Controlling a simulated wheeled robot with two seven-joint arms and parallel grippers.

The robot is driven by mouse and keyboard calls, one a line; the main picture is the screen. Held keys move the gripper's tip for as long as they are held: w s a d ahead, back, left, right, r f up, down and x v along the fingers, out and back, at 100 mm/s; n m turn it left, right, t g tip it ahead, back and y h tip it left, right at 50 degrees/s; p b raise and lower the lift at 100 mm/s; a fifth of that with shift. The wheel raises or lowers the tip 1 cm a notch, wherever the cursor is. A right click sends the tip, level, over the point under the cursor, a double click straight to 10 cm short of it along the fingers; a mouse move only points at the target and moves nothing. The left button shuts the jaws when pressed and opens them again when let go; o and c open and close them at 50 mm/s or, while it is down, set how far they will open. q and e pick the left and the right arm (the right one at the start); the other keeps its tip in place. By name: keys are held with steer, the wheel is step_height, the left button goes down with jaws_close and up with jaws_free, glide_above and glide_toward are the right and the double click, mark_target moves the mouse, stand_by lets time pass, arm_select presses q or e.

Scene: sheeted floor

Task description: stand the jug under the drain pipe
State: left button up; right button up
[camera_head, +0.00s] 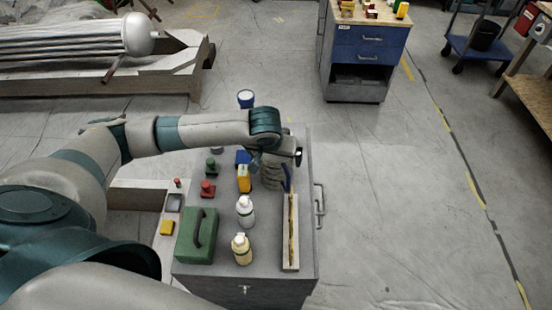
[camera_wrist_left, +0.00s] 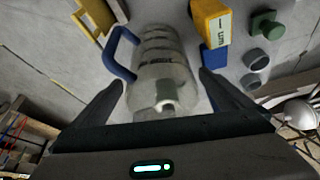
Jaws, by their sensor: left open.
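The jug is a ribbed, cloudy see-through container with a blue handle; in the left wrist view the jug (camera_wrist_left: 160,52) lies between the fingers, its pale cap toward the palm. My left gripper (camera_wrist_left: 160,82) is open around it, with narrow gaps at the sides. In the head view the jug (camera_head: 271,178) is on the grey cabinet top, partly hidden under my left gripper (camera_head: 277,160). Its blue handle is on the right. I cannot make out a drain pipe for certain. My right gripper is not in view.
On the cabinet (camera_head: 220,268) are a green case (camera_head: 197,236), a white bottle (camera_head: 245,211), a cream bottle (camera_head: 241,249) and a yellow container (camera_head: 244,178). A narrow tray (camera_head: 290,262) runs along its right side. A blue cabinet (camera_head: 366,45) stands farther back. Open floor lies right.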

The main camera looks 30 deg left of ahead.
arm_select(q)
steer(key=v, duration=0.9)
steer(key=shift+s+r+b, duration=0.15)
steer(key=shift+r+b, duration=0.15)
steer(key=shift+b, duration=0.15)
steer(key=shift+c, duration=0.4)
